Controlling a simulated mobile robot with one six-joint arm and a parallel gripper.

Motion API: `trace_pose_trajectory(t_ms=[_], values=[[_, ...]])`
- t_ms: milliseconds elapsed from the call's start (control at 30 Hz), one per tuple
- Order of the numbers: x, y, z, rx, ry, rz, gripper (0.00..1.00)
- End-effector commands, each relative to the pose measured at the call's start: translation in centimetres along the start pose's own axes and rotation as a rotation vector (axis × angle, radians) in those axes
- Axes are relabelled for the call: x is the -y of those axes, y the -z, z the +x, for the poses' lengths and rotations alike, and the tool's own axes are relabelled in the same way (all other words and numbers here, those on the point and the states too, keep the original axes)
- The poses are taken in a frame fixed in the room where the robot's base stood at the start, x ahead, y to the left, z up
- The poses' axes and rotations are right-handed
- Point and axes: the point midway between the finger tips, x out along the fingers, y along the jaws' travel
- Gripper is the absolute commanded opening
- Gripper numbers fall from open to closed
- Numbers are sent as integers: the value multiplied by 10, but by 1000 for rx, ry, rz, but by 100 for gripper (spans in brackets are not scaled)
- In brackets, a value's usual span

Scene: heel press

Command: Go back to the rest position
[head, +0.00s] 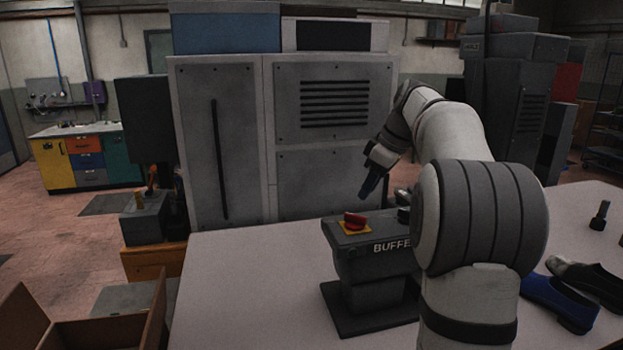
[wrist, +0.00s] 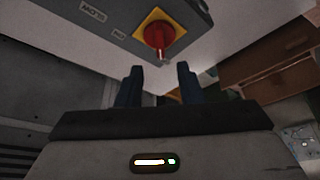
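My gripper (head: 372,182) hangs above the table, beyond the buffer machine, with its fingers pointing down. In the wrist view my gripper (wrist: 158,88) shows two dark blue fingers apart with nothing between them, so it is open. The buffer (head: 372,262) is a dark grey machine on the table with a red rotary knob (head: 354,220) on a yellow plate. In the wrist view the red knob (wrist: 158,35) lies just past the fingertips, apart from them. My arm hides the right part of the buffer.
Blue and black shoes (head: 560,302) lie on the white table (head: 240,290) at the right. A small black part (head: 600,216) stands behind them. A large grey cabinet (head: 235,140) stands behind the table. An open cardboard box (head: 90,330) is at the lower left. The table's left part is clear.

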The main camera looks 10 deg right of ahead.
Motion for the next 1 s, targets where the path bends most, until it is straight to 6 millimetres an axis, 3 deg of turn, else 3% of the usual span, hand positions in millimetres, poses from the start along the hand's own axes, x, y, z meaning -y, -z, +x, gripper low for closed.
trace_pose_trajectory(t_ms=[167,367,567,700,833,1000], values=[[22,2,3,17,-9,49,34],[103,-8,20,72,-58,243,34],[192,-46,49,109,-138,447,34],[247,-84,74,112,-196,570,34],[286,-118,97,103,-237,660,34],[311,-145,116,91,-267,725,34]])
